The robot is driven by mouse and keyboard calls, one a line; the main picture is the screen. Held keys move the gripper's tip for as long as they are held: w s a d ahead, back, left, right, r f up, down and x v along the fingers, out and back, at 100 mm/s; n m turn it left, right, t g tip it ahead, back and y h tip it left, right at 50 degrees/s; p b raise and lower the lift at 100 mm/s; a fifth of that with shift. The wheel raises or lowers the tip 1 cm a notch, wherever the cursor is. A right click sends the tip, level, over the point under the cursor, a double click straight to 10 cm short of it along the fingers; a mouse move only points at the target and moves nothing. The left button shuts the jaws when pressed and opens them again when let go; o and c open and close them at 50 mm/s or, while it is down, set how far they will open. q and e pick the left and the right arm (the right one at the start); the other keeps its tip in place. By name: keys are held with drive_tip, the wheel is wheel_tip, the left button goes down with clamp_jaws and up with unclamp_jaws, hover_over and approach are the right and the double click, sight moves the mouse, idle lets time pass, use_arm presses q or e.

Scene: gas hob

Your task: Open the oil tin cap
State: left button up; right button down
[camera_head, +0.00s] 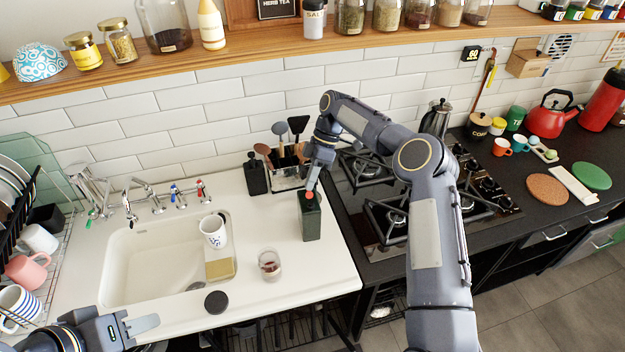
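The oil tin (311,222) is a dark green upright can on the white counter, between the sink and the hob. Its small red cap (309,196) is on top. My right gripper (312,183) points down from above, with its fingertips at the cap. The fingers are small and overlap in this view, so I cannot tell whether they are closed on the cap. My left gripper (148,325) is low at the left, in front of the sink, away from the tin. It looks empty, but its finger gap is not clear.
A dark bottle (256,177) and a utensil holder (287,178) stand behind the tin. A glass (269,264), a white mug (213,231) and a round black lid (216,302) are left of it. The hob (370,215) lies to the right, under my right arm.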

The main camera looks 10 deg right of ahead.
drive_tip(key=shift+f, duration=0.2)
drive_tip(key=c, duration=1.9)
unclamp_jaws()
drive_tip(key=shift+c, duration=0.2)
drive_tip(key=shift+r, duration=0.1)
drive_tip(key=b+v, duration=0.1)
drive_tip(key=v, duration=0.6)
drive_tip(key=shift+s+r, duration=0.2)
drive_tip(key=shift+r, duration=0.1)
drive_tip(key=shift+d, duration=0.1)
